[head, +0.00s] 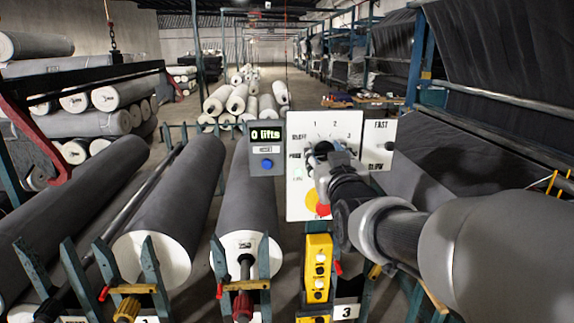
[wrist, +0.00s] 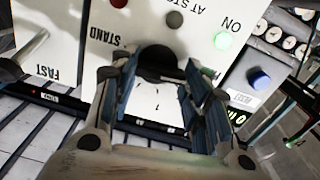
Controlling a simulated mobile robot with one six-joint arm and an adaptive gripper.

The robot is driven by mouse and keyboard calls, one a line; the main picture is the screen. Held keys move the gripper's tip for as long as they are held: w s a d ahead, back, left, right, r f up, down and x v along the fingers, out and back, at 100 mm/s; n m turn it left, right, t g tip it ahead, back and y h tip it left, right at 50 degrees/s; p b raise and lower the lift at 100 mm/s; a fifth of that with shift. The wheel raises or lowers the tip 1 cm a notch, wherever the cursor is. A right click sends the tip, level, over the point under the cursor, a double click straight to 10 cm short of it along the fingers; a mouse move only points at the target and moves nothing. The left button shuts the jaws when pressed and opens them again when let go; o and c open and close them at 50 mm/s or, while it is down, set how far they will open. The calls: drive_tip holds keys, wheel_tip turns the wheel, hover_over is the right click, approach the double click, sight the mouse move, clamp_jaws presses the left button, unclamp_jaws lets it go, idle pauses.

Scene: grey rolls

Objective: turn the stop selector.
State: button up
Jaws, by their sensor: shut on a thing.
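The stop selector is a dark round knob (wrist: 160,62) on a white panel (head: 298,205) with numbers around it. In the wrist view the panel appears upside down, and the knob sits between the fingers of my gripper (wrist: 160,76). My gripper (head: 318,160) is shut on the knob, its blue-padded fingers on either side. In the head view the gripper and wrist cover most of the knob and part of the dial. I cannot tell which mark the knob points to. In the wrist view a green lamp (wrist: 223,41) by ON is lit; the lamp (wrist: 174,20) by AT STOP looks dark.
A counter box (head: 266,135) left of the panel reads "0 lifts" above a blue button. A FAST/SLOW plate (head: 379,140) stands to the right. A yellow-and-red control (head: 313,201) is below the dial. A yellow pendant (head: 318,262) hangs lower. Large grey rolls (head: 185,205) lie left.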

drive_tip(key=shift+n, duration=0.4)
drive_tip(key=o, duration=1.1)
drive_tip(key=shift+c, duration=0.2)
drive_tip(key=s, duration=1.2)
